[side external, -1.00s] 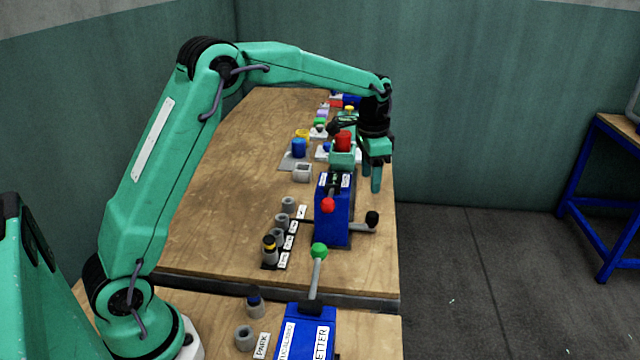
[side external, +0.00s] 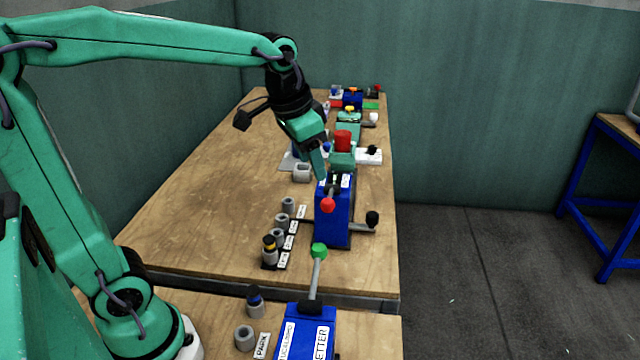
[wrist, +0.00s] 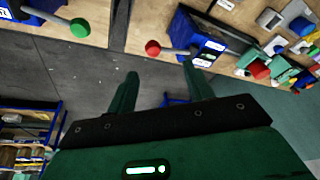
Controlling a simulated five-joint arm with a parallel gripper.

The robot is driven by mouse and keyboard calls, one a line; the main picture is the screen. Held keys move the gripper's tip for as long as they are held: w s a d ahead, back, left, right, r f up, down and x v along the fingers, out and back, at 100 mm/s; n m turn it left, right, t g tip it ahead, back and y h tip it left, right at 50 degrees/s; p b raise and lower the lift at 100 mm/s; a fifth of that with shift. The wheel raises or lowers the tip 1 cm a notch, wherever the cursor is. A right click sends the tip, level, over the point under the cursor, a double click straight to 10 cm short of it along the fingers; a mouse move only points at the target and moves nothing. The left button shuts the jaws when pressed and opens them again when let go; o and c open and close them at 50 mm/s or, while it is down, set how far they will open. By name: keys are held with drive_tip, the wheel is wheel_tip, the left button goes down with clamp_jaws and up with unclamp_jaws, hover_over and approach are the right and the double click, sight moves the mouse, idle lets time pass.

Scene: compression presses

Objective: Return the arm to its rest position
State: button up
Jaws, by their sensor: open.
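My gripper (side external: 322,168) hangs over the long wooden bench in the side view, tilted downward, just above the back of a blue press (side external: 333,220) with a red-knobbed lever. Whether it touches the press I cannot tell. In the wrist view the two green fingers of my gripper (wrist: 163,85) stand apart with nothing between them. The blue press also shows in the wrist view (wrist: 196,32), beyond the fingers. My arm reaches in from the left, its upper link almost level.
A nearer blue press (side external: 306,335) has a green-knobbed lever. A red cup (side external: 342,139) and several small parts stand farther back on the bench (side external: 200,210). Several grey holders stand left of the middle press. The bench's left part is clear. A blue-framed table (side external: 610,190) stands right.

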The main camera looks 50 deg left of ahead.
drive_tip(key=s+f+n+t, duration=0.2)
drive_tip(key=s+f, duration=0.1)
drive_tip(key=s, duration=1)
drive_tip(key=shift+s+d, duration=0.25)
drive_tip(key=shift+d, duration=0.1)
